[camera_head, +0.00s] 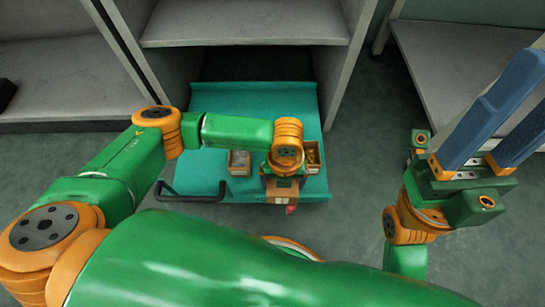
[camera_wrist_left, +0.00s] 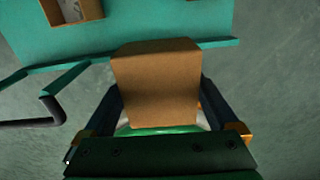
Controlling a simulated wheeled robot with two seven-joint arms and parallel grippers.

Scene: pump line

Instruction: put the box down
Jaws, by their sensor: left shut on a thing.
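A brown cardboard box (camera_wrist_left: 155,88) is between the two dark fingers of my left gripper (camera_wrist_left: 160,100), which is shut on it. In the head view the box (camera_head: 282,191) shows below my left wrist, at the near edge of a teal cart (camera_head: 215,193). My wrist hides most of it there. In the left wrist view the box overlaps the cart's rim (camera_wrist_left: 215,43); I cannot tell whether it touches the cart. My right gripper (camera_head: 530,95) is at the right, away from the cart, with its blue fingers apart and nothing between them.
Two small open boxes stand on the cart, one left (camera_head: 239,170) and one right (camera_head: 313,168) of my left wrist. A black handle (camera_head: 188,196) sticks out at the cart's near left. Grey shelves (camera_head: 245,25) rise behind. The cart's left part is clear.

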